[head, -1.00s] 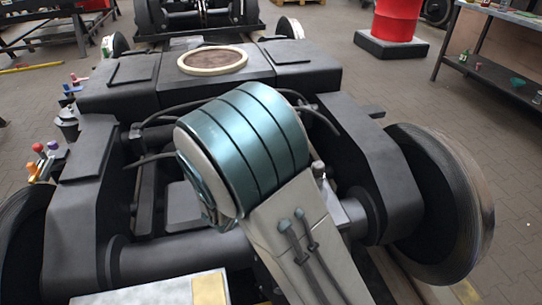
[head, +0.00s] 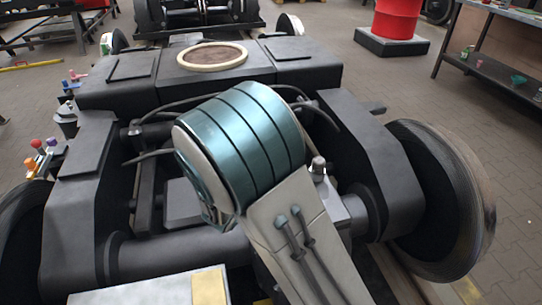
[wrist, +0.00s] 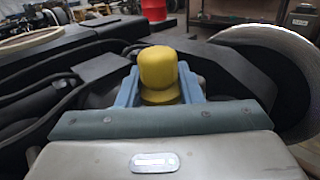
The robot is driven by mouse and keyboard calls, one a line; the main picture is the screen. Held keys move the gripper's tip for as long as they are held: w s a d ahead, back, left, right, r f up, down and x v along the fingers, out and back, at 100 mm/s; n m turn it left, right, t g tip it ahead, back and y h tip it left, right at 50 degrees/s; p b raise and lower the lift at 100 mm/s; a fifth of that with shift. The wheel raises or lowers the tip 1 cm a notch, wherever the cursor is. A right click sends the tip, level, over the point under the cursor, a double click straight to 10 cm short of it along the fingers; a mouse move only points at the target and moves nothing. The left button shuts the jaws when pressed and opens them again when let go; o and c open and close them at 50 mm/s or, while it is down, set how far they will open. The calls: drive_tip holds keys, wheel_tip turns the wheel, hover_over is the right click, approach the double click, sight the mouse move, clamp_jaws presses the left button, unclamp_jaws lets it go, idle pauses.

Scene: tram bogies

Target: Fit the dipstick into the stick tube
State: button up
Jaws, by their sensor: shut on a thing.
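My gripper's blue fingers (wrist: 159,88) are shut on a yellow rounded knob, the dipstick's handle (wrist: 158,68), in the wrist view. The knob stands upright between the fingers. The stick below the handle is hidden by the fingers and the gripper body. In the head view my arm's teal and grey links cover the gripper and the dipstick. I cannot make out the stick tube in either view.
The dark bogie frame (head: 85,195) surrounds my arm, with a large wheel (head: 440,200) at right. A small grey fitting (head: 318,168) stands close beside my arm. Black hoses (head: 155,157) cross the frame. A round wooden-rimmed plate (head: 212,56) lies behind.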

drive_tip(key=shift+f+b, duration=2.85)
drive_tip(key=shift+f, duration=1.35)
drive_tip(key=o, duration=1.2)
drive_tip(key=shift+c, duration=0.2)
drive_tip(key=p+v, duration=0.3)
drive_tip(key=v, duration=1)
drive_tip(key=shift+s+a, duration=0.25)
drive_tip(key=shift+s, duration=0.1)
